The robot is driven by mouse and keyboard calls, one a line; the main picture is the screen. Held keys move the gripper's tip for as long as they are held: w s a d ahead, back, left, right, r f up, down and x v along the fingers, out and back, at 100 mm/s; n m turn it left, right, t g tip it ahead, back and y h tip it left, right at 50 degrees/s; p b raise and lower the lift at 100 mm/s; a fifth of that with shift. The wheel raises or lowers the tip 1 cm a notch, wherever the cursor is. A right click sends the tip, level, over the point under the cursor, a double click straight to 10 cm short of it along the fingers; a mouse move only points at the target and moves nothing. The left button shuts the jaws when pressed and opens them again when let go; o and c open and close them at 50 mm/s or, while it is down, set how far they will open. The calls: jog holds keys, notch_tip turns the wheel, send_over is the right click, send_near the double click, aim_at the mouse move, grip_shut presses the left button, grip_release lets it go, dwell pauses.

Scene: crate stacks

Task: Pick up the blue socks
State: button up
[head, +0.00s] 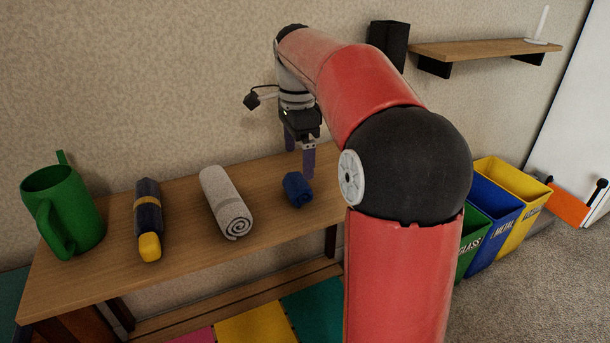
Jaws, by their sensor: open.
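The blue socks (297,189) are a small rolled bundle lying on the wooden table (275,225), toward its right end. My gripper (300,160) points down above the table, just behind and above the socks. Its two purple fingers are apart and nothing shows between them. The right fingertip comes close to the socks in the picture; I cannot tell whether it touches them.
Left of the socks lie a rolled grey towel (225,203) and a dark umbrella (148,215) with a yellow end, then a green watering can (64,212). Sorting bins (497,215) stand right. A wall shelf (485,50) hangs behind. My red arm hides the table's right end.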

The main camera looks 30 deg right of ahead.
aim_at(298, 178)
jog(key=shift+w+d+f, duration=0.1)
jog(key=shift+d+f, duration=0.05)
jog(key=shift+f, duration=0.25)
jog(key=f, duration=0.2)
jog(key=f+b, duration=0.1)
jog(key=f, duration=0.1)
jog(key=f+b, duration=0.1)
jog(key=f, duration=0.2)
jog(key=shift+s+a, duration=0.2)
jog(key=shift+s, duration=0.1)
jog(key=shift+c, duration=0.2)
jog(key=c, duration=1)
